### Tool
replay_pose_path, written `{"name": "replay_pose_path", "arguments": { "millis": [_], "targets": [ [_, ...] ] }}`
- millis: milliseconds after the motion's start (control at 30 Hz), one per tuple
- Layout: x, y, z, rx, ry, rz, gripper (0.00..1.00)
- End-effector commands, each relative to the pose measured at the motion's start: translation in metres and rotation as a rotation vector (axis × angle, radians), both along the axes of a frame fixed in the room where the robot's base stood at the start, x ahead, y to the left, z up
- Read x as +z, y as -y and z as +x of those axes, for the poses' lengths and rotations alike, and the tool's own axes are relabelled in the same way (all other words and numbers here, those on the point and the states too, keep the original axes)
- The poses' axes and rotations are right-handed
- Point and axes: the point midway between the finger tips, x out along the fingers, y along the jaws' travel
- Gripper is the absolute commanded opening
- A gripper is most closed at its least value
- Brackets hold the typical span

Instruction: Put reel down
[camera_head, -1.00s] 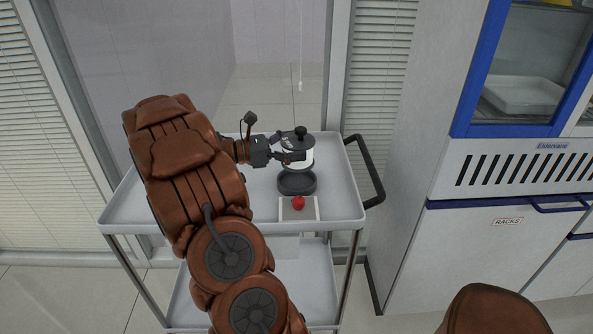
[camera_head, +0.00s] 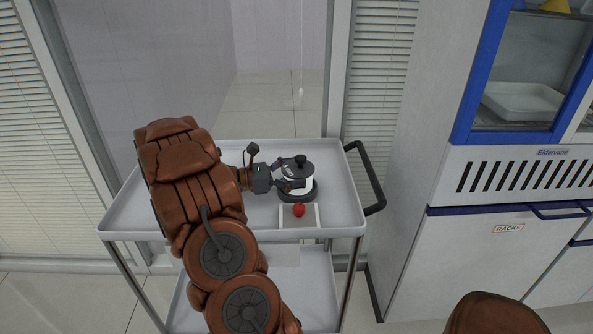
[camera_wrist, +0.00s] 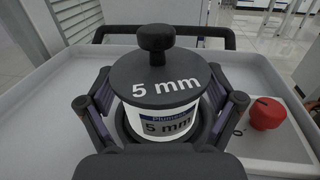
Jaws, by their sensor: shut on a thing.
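The reel (camera_head: 297,174) is a white drum with a dark flange and knob on top. In the wrist view the reel (camera_wrist: 156,85) reads "5 mm" on its top and on its label. My gripper (camera_head: 290,186) is shut on the reel from the left, with a finger on each side in the wrist view (camera_wrist: 160,110). The reel is upright, over or in a dark round holder (camera_head: 284,197) on the trolley top. Whether its base touches the holder's floor is hidden.
The grey trolley top (camera_head: 240,215) has raised rims and a black handle (camera_head: 372,180) at right. A red knob (camera_head: 299,210) on a pale plate (camera_head: 299,222) sits just in front of the holder. The top's right side is clear. A cabinet (camera_head: 500,180) stands right.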

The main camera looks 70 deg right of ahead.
Motion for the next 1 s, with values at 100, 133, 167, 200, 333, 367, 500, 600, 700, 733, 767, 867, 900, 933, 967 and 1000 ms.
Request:
{"name": "replay_pose_path", "arguments": {
  "millis": [100,133,167,200,333,367,500,600,700,733,767,867,900,933,967,1000],
  "targets": [
    [-0.003,0.000,0.000,0.000,-0.001,-0.001,0.47],
    [-0.003,0.000,0.000,0.000,-0.001,-0.001,0.47],
    [-0.004,0.000,0.000,0.000,-0.001,-0.001,0.47],
    [-0.004,0.000,0.000,-0.001,0.000,0.000,0.94],
    [-0.004,0.000,0.000,0.000,0.000,0.000,1.00],
    [-0.004,0.000,0.000,0.000,0.000,0.000,1.00],
    [-0.004,0.000,0.000,0.000,0.000,0.000,1.00],
    [-0.003,0.000,0.000,0.000,0.000,0.000,1.00],
    [0.001,0.000,0.000,0.001,0.001,0.000,1.00],
    [0.004,0.000,0.000,0.001,0.002,-0.001,1.00],
    [0.003,-0.002,0.004,0.003,0.001,-0.002,1.00],
    [0.003,-0.011,0.018,0.004,-0.002,-0.001,1.00],
    [0.003,-0.016,0.024,0.004,-0.002,-0.001,1.00],
    [0.003,-0.019,0.029,0.004,-0.002,-0.003,1.00],
    [0.003,-0.023,0.034,0.004,-0.001,-0.003,1.00],
    [0.003,-0.027,0.041,0.004,-0.001,-0.004,1.00]
  ]
}}
